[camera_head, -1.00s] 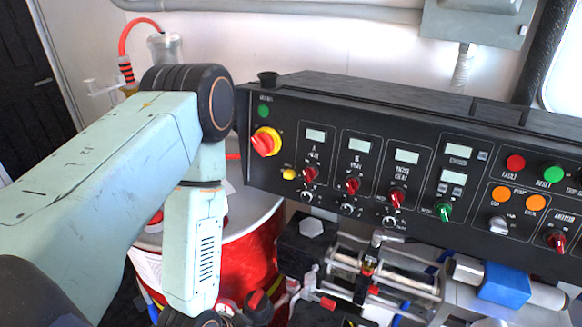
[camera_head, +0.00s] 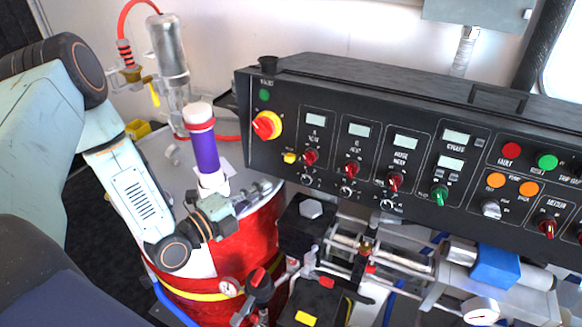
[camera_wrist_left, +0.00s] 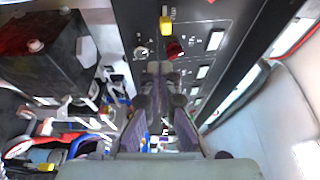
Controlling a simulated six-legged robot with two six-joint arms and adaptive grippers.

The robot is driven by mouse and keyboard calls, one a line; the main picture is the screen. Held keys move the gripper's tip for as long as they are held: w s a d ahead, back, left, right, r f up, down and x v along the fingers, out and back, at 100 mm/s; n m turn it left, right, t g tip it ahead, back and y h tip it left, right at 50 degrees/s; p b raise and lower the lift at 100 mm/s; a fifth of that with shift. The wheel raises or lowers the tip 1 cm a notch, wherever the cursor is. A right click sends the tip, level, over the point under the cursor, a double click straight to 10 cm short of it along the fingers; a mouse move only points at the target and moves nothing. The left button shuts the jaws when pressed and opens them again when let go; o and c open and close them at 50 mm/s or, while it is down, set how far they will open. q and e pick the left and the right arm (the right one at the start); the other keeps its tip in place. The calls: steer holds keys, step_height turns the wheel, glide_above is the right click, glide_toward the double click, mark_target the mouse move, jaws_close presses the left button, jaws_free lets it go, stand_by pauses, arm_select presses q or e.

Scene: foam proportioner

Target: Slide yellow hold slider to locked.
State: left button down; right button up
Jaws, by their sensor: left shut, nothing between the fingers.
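The yellow hold slider (camera_head: 290,157) is a small yellow piece low on the left part of the black control panel, just left of a red knob (camera_head: 310,157). In the left wrist view the yellow slider (camera_wrist_left: 166,26) shows near the top, above the red knob (camera_wrist_left: 174,49). My left gripper (camera_head: 266,186) is shut and empty, a little below and left of the slider, apart from it. In the left wrist view its fingertips (camera_wrist_left: 161,68) point toward the panel, below the slider. My right gripper is not in view.
The black panel (camera_head: 345,90) carries several knobs, displays and buttons, with a large red-and-yellow switch (camera_head: 266,125) above the slider. A red drum (camera_head: 245,245) with a purple cylinder (camera_head: 206,152) stands behind my left gripper. Valves and pipes (camera_head: 350,250) crowd below the panel.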

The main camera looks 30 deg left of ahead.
mark_target(290, 158)
arm_select(q)
steer(key=shift+r, duration=0.2)
steer(key=shift+w, duration=0.1)
steer(key=b+x, duration=0.7)
steer(key=x, duration=0.3)
stand_by(0.4)
steer(key=shift+a+r, duration=0.1)
steer(key=shift+a, duration=0.1)
